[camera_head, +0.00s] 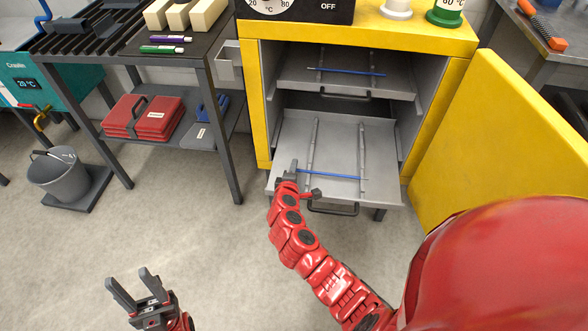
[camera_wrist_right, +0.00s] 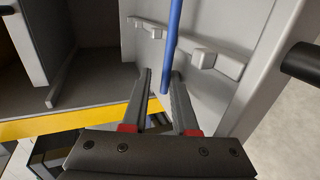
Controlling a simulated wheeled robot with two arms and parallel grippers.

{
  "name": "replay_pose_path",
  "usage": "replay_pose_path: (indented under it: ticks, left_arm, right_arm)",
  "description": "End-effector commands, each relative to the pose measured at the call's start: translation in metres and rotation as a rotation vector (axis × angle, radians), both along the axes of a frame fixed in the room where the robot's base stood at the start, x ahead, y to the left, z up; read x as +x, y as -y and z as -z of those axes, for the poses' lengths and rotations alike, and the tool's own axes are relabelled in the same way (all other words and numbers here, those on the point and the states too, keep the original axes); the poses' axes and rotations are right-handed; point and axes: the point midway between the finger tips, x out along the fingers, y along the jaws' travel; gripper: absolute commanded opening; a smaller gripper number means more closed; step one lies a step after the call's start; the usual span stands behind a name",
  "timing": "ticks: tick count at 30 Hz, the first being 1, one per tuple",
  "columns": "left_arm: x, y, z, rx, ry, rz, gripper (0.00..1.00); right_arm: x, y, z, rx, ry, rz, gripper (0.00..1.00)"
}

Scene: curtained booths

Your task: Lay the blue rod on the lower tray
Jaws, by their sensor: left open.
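The blue rod (camera_head: 330,174) lies across two raised rails on the lower tray (camera_head: 343,142), which is pulled out of the yellow cabinet. My right gripper (camera_head: 291,172) is at the rod's left end. In the right wrist view the rod (camera_wrist_right: 173,35) ends between my right gripper's fingers (camera_wrist_right: 161,75), which stand apart with a gap beside the rod. A second blue rod (camera_head: 345,71) lies across rails on the upper tray (camera_head: 300,86). My left gripper (camera_head: 130,283) is open and empty above the floor, at the lower left.
The yellow cabinet door (camera_head: 510,140) stands open on the right. A dark metal table (camera_head: 205,60) with red cases (camera_head: 145,116) on its shelf stands left of the cabinet. A grey bucket (camera_head: 66,175) is at far left. The floor before the lower tray is clear.

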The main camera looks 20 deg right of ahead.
Motion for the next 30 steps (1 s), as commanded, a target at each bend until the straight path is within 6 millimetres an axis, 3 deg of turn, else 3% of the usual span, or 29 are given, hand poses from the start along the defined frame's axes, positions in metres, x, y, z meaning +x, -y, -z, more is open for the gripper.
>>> replay_pose_path:
  ticks: [17, 23, 30]
  left_arm:
    - [0.000, 0.000, -0.001, 0.000, 0.000, 0.000, 0.50]
    - [0.000, 0.000, -0.007, 0.000, 0.000, 0.000, 0.50]
    - [0.000, 0.000, -0.012, 0.000, 0.000, 0.000, 0.50]
  right_arm:
    - [-0.009, -0.005, 0.005, 0.008, -0.014, 0.000, 0.45]
    - [-0.037, -0.024, -0.010, 0.007, -0.012, -0.006, 0.45]
    - [-0.086, -0.054, -0.036, 0.003, -0.009, -0.007, 0.45]
